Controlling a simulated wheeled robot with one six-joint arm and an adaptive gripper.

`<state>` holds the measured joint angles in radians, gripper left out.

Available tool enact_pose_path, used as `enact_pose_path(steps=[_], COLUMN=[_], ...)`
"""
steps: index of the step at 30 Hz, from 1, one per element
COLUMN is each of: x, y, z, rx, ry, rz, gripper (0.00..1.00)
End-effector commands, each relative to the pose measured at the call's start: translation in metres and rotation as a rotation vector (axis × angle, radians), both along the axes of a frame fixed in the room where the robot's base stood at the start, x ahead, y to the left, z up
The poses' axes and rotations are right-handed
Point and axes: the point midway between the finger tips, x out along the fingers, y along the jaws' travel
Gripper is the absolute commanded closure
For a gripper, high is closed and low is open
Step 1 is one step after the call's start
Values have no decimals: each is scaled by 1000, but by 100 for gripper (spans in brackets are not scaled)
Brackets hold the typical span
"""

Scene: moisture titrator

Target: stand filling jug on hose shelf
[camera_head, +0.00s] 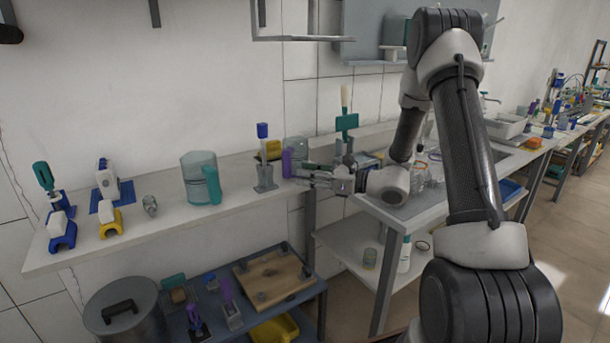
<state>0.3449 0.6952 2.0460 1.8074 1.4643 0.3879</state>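A clear, teal-tinted jug (199,172) with a solid teal handle stands upright on the long white wall shelf (160,214), left of the middle. It looks like the filling jug. My gripper (303,180) is at the right end of this shelf, pointing left. It is well to the right of the jug and apart from it. The fingers are small and seen side-on, so their opening is unclear, and I see nothing clearly held. I cannot tell which surface is the hose shelf; a grey bracket shelf (300,38) is on the wall above.
A grey cup with a blue-topped tool (265,175) and a purple item (287,163) stand close to my gripper. Blue and yellow holders (62,236) crowd the shelf's left end. A lidded grey bin (122,310) and a dark lower shelf (245,325) are below.

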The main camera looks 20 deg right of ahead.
Motion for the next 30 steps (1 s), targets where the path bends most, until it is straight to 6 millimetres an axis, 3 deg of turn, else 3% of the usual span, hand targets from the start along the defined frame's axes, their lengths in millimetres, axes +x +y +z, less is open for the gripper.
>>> enact_pose_path(steps=[30], x=[-18], y=[-26], z=[0], rx=[0], ry=[0], rz=[0], gripper=[70])
